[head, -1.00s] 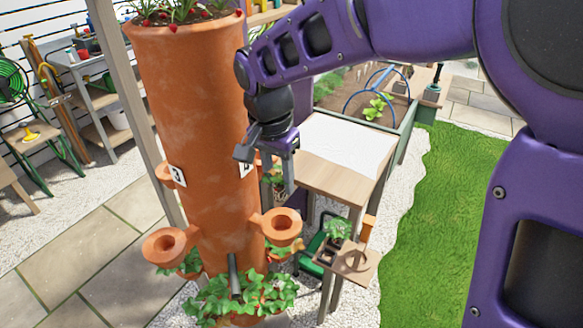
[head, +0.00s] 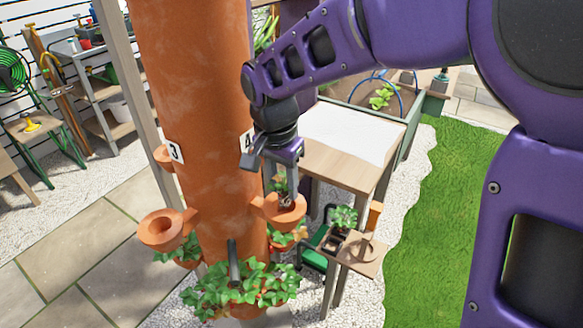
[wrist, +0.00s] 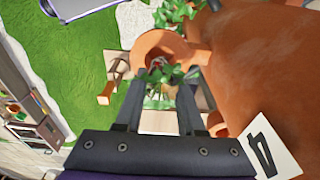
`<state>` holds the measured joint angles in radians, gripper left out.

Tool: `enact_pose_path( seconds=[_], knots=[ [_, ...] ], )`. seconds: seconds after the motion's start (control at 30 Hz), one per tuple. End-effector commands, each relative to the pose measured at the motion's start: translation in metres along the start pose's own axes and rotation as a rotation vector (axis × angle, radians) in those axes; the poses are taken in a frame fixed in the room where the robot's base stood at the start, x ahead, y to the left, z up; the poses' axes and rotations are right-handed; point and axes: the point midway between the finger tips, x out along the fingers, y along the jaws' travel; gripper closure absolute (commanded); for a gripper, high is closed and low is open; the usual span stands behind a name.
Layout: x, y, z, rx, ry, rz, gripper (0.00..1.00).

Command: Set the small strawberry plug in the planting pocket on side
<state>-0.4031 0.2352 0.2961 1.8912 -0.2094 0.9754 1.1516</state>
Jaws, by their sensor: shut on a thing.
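A tall terracotta tower (head: 195,110) carries cup-shaped planting pockets on its sides. My gripper (head: 283,182) is shut on the small strawberry plug (head: 287,200), with green leaves between the fingers. The plug's lower end overlaps the opening of the right-hand pocket (head: 288,217), below the number 4 plate (head: 247,140); how deep it sits I cannot tell. In the wrist view, the plug's leaves (wrist: 165,75) show between the fingertips, against the pocket's rim (wrist: 150,42). The number 4 plate is at lower right there (wrist: 266,148). The left pocket (head: 165,230) is empty.
Leafy plants (head: 240,287) fill the tower's foot. A wooden table (head: 345,160) with a white top stands behind my gripper. A small stand (head: 362,255) holds a tray with another plant (head: 343,217). Lawn (head: 440,220) lies to the right.

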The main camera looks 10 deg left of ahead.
Motion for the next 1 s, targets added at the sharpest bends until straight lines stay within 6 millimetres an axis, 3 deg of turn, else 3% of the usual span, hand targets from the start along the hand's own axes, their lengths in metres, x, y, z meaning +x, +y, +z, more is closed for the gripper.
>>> enact_pose_path(
  seconds=[1.0],
  knots=[
    [0.012,0.0,0.002,0.0,-0.001,0.002,0.78]
  ],
)
